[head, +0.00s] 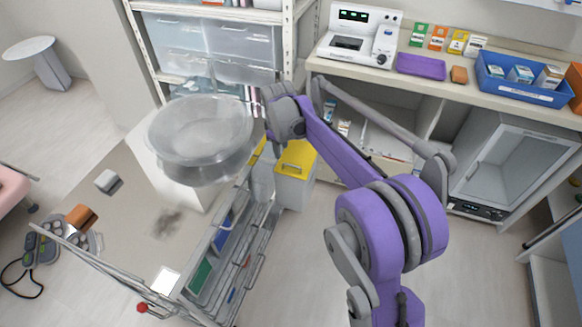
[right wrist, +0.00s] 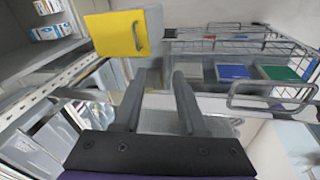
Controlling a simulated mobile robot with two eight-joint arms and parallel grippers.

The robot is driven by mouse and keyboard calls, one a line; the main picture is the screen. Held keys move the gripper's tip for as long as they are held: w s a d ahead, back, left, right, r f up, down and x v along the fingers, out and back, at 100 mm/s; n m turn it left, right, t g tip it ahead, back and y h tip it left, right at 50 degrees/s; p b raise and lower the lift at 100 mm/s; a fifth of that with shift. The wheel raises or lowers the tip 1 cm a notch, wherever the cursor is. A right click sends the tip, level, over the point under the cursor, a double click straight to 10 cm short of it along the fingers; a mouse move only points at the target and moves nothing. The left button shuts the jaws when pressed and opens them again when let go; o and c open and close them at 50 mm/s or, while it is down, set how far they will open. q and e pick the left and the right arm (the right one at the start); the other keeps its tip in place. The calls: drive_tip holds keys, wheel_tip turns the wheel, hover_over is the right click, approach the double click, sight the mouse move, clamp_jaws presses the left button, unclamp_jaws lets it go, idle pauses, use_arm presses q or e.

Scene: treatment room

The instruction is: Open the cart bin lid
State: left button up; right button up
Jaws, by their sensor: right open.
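The cart bin, a white box with a yellow lid (head: 296,157), hangs at the right end of the cart. The lid looks shut and has a handle on it. In the right wrist view the yellow lid (right wrist: 122,34) and its grey handle show at upper left, just beyond the fingers. My right gripper (right wrist: 160,72) is open, with nothing between its fingers. In the head view my right wrist (head: 284,112) is above and behind the bin; its fingertips are hard to make out there. I see no contact with the lid. My left gripper is not in view.
The cart top (head: 130,215) carries a clear basin (head: 200,130), close to my right wrist. A counter (head: 480,97) with a white device (head: 360,38) and a blue tray (head: 520,80) stands behind. Floor right of the cart is clear.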

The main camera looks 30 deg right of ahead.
drive_tip(key=n+g+b, duration=0.1)
drive_tip(key=n+b, duration=0.1)
approach(292, 166)
drive_tip(key=f, duration=0.5)
drive_tip(key=w+d+f, duration=0.1)
drive_tip(key=f, duration=0.1)
drive_tip(key=shift+w+f+b, duration=0.1)
drive_tip(key=shift+f+b, duration=0.15)
drive_tip(key=shift+b, duration=0.1)
drive_tip(key=shift+a, duration=0.1)
clamp_jaws()
idle(0.7)
